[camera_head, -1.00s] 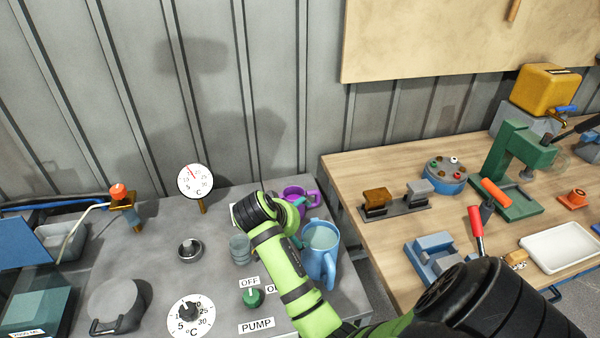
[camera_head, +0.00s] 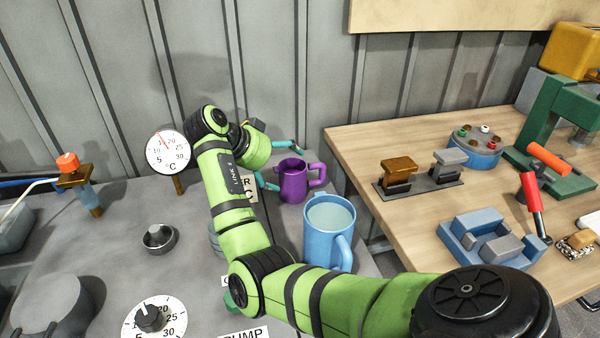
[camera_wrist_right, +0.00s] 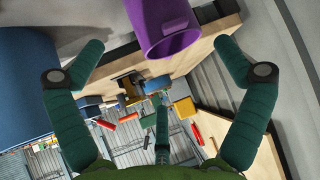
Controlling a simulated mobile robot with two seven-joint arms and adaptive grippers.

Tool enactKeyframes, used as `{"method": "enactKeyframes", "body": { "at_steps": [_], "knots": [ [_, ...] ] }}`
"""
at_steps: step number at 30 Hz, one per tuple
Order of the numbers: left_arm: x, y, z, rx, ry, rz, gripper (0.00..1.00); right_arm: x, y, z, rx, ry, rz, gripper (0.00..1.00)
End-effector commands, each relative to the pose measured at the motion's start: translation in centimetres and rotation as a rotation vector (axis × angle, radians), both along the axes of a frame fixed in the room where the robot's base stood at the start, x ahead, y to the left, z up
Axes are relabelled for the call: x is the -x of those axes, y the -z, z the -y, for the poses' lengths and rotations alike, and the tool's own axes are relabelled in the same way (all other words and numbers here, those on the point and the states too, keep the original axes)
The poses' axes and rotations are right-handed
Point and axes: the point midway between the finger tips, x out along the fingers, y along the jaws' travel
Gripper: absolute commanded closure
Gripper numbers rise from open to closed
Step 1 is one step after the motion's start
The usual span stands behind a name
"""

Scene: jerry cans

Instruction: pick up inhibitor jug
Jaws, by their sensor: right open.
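Two jugs stand on the grey bench, and no readable label tells me which holds inhibitor. The purple jug (camera_head: 292,184) stands near the back edge, its handle to the right. The larger blue jug (camera_head: 328,226) stands in front of it, holding a pale liquid. My right gripper (camera_head: 277,163) is open beside the purple jug, its teal fingers apart at the jug's left and back. In the right wrist view, the purple jug (camera_wrist_right: 163,26) shows at the top between the fingers, and the blue jug (camera_wrist_right: 35,75) lies at the left. My left gripper is not in view.
A temperature gauge (camera_head: 167,152), a knob (camera_head: 158,238) and a dial (camera_head: 153,318) are on the bench's left part. My right arm crosses in front of the blue jug. A wooden workbench (camera_head: 360,150) with a vise (camera_head: 495,240) stands at the right. The wall is close behind.

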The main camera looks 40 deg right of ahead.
Motion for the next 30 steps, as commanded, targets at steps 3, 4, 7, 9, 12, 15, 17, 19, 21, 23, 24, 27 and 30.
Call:
{"method": "enactKeyframes", "body": {
  "at_steps": [3,4,7,9,12,15,17,19,21,23,24,27,30],
  "knots": [
    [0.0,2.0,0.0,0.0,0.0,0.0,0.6,0.0,1.9,0.0,0.0,0.001,0.003,0.0],
    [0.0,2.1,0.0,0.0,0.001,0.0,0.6,0.0,2.1,0.1,0.0,0.003,0.003,0.0],
    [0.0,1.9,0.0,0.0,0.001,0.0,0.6,0.1,2.5,0.6,0.001,0.004,0.0,0.0],
    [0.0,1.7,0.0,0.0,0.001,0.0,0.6,0.2,2.9,1.2,0.002,0.004,0.0,0.0],
    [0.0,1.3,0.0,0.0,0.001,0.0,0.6,0.3,3.6,1.9,0.001,0.004,0.0,0.0],
    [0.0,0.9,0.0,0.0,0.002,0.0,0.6,0.6,4.6,3.1,0.001,0.004,-0.003,0.0],
    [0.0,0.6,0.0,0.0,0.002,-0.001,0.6,0.8,5.2,3.7,0.002,0.004,-0.003,0.0],
    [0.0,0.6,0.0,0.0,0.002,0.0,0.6,0.8,6.0,4.4,0.001,0.004,-0.001,0.0],
    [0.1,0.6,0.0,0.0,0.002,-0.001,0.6,0.8,6.5,4.8,0.001,0.003,0.0,0.0],
    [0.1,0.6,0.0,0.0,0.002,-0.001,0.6,0.8,6.7,5.0,0.001,0.002,0.001,0.0],
    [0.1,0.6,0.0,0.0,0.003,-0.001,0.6,0.8,6.8,5.1,0.001,0.001,0.0,0.0],
    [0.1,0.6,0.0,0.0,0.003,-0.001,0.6,0.8,6.8,5.1,0.001,0.001,0.001,0.0],
    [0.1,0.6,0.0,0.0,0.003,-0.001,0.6,0.8,6.8,5.0,0.001,0.001,0.001,0.08]
  ]
}}
